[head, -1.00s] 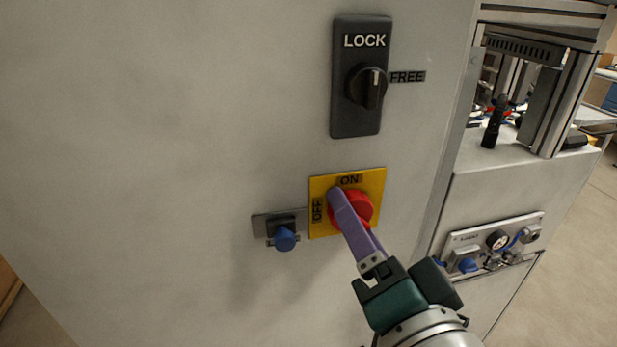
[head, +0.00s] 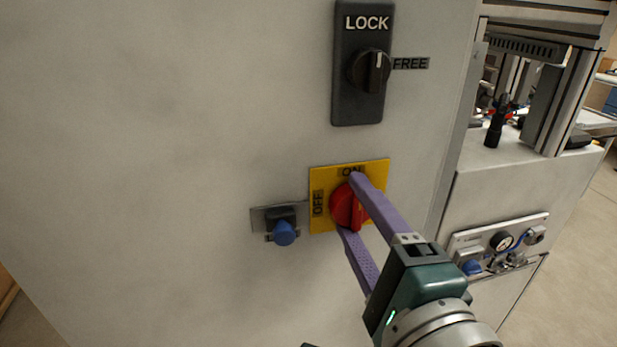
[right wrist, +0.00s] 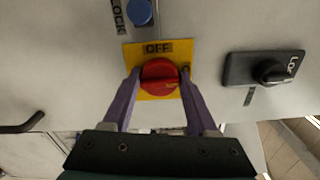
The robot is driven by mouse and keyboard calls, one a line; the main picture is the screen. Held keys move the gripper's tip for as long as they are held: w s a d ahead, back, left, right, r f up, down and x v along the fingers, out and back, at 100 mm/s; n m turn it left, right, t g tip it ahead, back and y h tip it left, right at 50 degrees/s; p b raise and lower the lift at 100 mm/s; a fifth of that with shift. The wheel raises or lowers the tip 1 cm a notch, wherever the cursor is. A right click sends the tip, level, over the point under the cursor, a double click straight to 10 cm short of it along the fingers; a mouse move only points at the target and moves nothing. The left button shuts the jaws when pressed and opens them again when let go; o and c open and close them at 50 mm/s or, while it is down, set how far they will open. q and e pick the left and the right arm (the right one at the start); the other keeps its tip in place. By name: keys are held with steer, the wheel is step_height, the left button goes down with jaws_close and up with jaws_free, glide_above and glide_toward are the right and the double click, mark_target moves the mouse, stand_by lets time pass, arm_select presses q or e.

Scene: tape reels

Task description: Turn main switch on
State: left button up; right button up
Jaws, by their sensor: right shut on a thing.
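The main switch is a round red knob (head: 343,208) on a square yellow plate (head: 377,171) on the grey cabinet wall. ON is marked at the plate's top and OFF at its left. The knob's raised grip stands about upright in the head view. My right gripper (head: 349,203) has its purple fingers above and below the knob, shut on it; the upper fingertip partly covers ON. In the right wrist view the red knob (right wrist: 160,77) sits between both fingers, with OFF readable above it. My left gripper is not in view.
A black LOCK/FREE switch (head: 347,105) is above the plate. A blue padlock-like piece (head: 284,233) on a small metal bracket is just left of it. The wall at left is bare.

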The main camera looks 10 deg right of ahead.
stand_by(0.6)
steer(key=o, duration=1.4)
steer(key=shift+s, duration=0.1)
steer(key=s+b, duration=0.2)
steer(key=s, duration=0.7)
steer(key=shift+s+d, duration=0.15)
steer(key=shift+s, duration=0.25)
